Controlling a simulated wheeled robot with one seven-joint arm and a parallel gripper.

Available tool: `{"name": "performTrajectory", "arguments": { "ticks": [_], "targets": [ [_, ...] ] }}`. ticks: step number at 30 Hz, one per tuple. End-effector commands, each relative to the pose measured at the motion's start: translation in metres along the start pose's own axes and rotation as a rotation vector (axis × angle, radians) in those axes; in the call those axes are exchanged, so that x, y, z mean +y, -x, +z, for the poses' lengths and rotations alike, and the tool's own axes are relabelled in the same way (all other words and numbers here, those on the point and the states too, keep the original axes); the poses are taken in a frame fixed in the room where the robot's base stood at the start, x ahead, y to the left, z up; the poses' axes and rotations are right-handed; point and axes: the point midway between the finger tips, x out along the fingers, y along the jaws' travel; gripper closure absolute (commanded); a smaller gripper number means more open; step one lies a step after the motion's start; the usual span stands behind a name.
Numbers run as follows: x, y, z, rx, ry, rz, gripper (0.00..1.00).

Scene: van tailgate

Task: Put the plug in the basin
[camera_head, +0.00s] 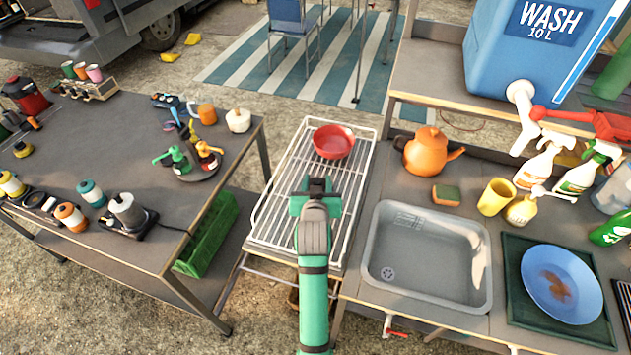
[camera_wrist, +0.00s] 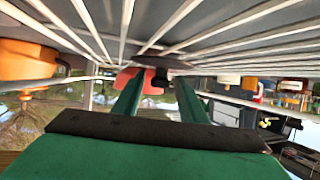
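The basin (camera_head: 440,268) is a grey rectangular sink set in the counter at the right, empty, with a drain at its lower left. A small dark piece, apparently the plug (camera_wrist: 160,78), shows in the wrist view as a knob on a flat dark disc against the white wire rack. In the head view a dark shape (camera_head: 317,186) shows at my gripper's tip. My green gripper (camera_head: 316,190) is low over the rack, left of the basin. In the wrist view my gripper (camera_wrist: 157,84) has its fingers apart, one each side of the knob, with visible gaps.
The white wire rack (camera_head: 272,222) has raised rails and holds a red bowl (camera_head: 333,142) beyond my gripper. An orange kettle (camera_head: 427,152), sponge (camera_head: 446,195) and yellow cup (camera_head: 496,197) stand behind the basin. A blue plate (camera_head: 561,284) lies right of it.

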Motion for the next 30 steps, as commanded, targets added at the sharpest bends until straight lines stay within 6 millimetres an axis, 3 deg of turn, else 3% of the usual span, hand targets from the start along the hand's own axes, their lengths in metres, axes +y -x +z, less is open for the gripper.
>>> {"name": "performTrajectory", "arguments": {
  "ticks": [8,24,30],
  "targets": [
    [-0.001,0.004,-0.003,0.0,0.0,-0.001,0.62],
    [-0.003,0.099,-0.003,0.001,0.001,-0.004,0.62],
    [-0.004,0.118,-0.003,0.0,0.002,-0.006,0.62]
  ]
}}
